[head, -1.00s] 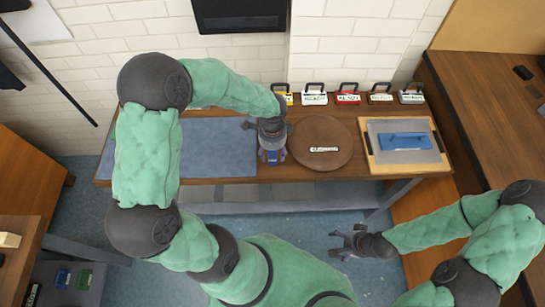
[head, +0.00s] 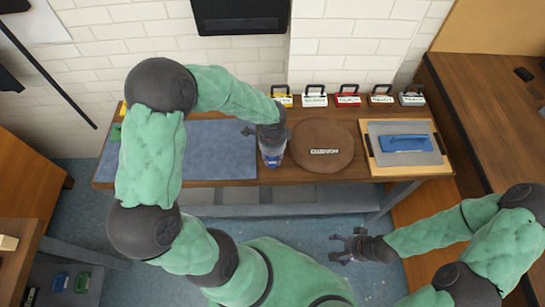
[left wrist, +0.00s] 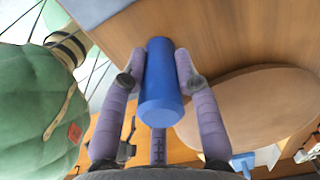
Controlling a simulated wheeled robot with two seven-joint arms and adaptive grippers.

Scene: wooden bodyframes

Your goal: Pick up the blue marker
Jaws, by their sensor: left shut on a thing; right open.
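The blue marker (left wrist: 160,88) is a thick blue cylinder in the left wrist view, held between the two purple fingers of my left gripper. In the head view my left gripper (head: 272,158) points down over the front part of the wooden table, just left of the round brown board. A bit of blue shows at its fingertips; the rest of the marker is hidden there. I cannot tell whether the marker touches the tabletop. My right gripper (head: 347,246) is open and empty, in front of the table over the floor.
The round brown board (head: 322,165) with a white label lies right of my left gripper. A framed tray (head: 440,160) with a blue-handled tool is further right. Several labelled boxes (head: 348,99) line the back edge. A blue-grey mat (head: 220,155) lies left.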

